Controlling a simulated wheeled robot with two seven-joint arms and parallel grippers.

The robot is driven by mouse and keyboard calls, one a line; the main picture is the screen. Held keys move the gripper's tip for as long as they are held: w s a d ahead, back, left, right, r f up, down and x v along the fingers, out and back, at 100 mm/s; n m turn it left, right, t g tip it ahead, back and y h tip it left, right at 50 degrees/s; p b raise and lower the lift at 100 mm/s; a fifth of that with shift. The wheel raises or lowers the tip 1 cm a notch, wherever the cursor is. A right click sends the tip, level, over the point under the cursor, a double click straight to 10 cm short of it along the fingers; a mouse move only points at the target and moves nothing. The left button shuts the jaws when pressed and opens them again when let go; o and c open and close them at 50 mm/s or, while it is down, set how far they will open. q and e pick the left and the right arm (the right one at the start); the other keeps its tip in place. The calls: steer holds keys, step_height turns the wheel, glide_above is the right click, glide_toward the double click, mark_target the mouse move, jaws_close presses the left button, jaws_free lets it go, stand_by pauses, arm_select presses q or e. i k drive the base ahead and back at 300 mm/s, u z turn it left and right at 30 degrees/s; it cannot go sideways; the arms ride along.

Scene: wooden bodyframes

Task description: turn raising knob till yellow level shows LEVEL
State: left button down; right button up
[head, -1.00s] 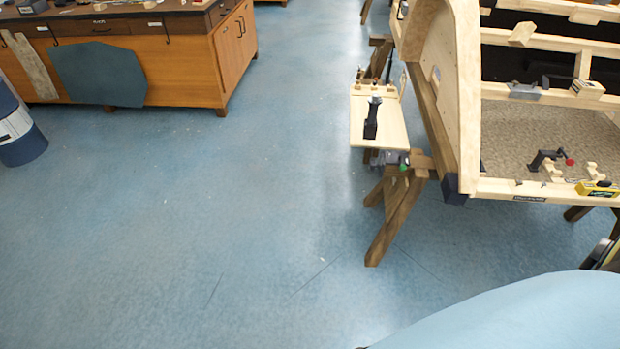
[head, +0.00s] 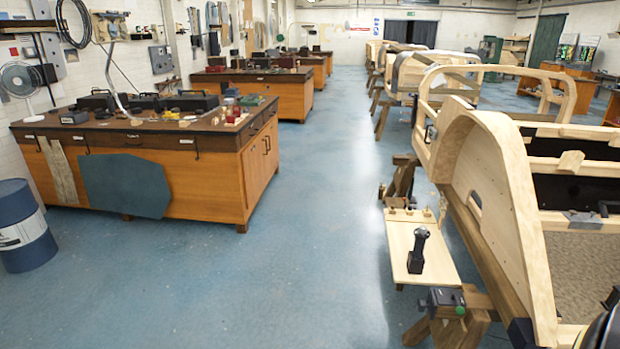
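The wooden bodyframe (head: 522,222) stands at the right on a dark timber trestle (head: 478,322). A dark grey device with a green round knob (head: 460,311) sits on the trestle top below the frame's near corner. I cannot tell whether this is the raising knob. The yellow level is not in view now. Neither of my grippers is in view. A dark rounded shape at the bottom right corner is cut off, and I cannot tell what it is.
A pale board (head: 402,247) beside the frame carries a black upright tool (head: 418,250). A wooden workbench (head: 185,180) and a blue drum (head: 23,235) stand at the left. The blue floor (head: 250,290) between is clear. More bodyframes stand farther back.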

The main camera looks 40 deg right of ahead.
mark_target(421, 304)
steer(key=z, duration=0.35)
steer(key=i, duration=2.4)
steer(key=z, duration=1.7)
steer(key=i, duration=1.15)
steer(key=z, duration=1.3)
steer(key=i, duration=0.2)
steer(key=z, duration=0.05)
